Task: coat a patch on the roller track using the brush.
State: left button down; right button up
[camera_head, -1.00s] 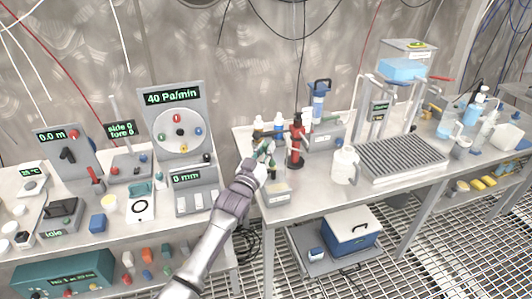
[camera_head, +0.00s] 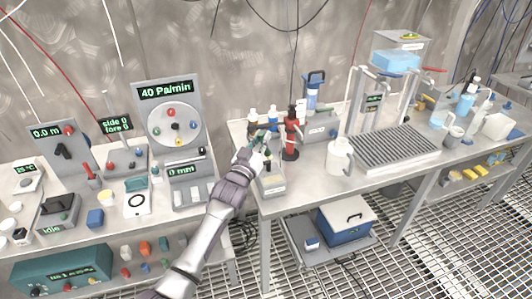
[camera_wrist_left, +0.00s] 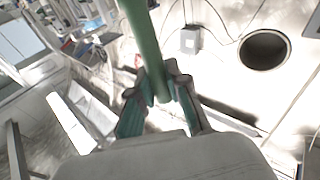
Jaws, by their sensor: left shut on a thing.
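My left gripper (camera_head: 258,147) is over the front left corner of the right bench, beside the bottles. In the left wrist view its fingers (camera_wrist_left: 160,95) are closed around a green rod-like handle (camera_wrist_left: 143,40), which appears to be the brush's. The bristles cannot be made out. A ribbed grey bed (camera_head: 402,147), which looks like the roller track, lies on the right bench, well to the right of the gripper. No coating can be made out on it. My right gripper is not in view.
A small grey box (camera_head: 272,184) stands just below the gripper. A red bottle (camera_head: 291,140) and a white jug (camera_head: 340,157) stand to its right. Tall grey posts (camera_head: 358,102) rise behind the ribbed bed. The left bench holds instruments, including a dial panel (camera_head: 172,120).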

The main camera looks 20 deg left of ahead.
pick_arm(q)
jog(key=s+d+r+p, duration=0.2)
jog(key=d+r+p, duration=0.1)
jog(key=d+r, duration=0.1)
notch_tip(320, 180, down, 5)
jog(key=b, duration=0.5)
jog(key=shift+a, duration=0.1)
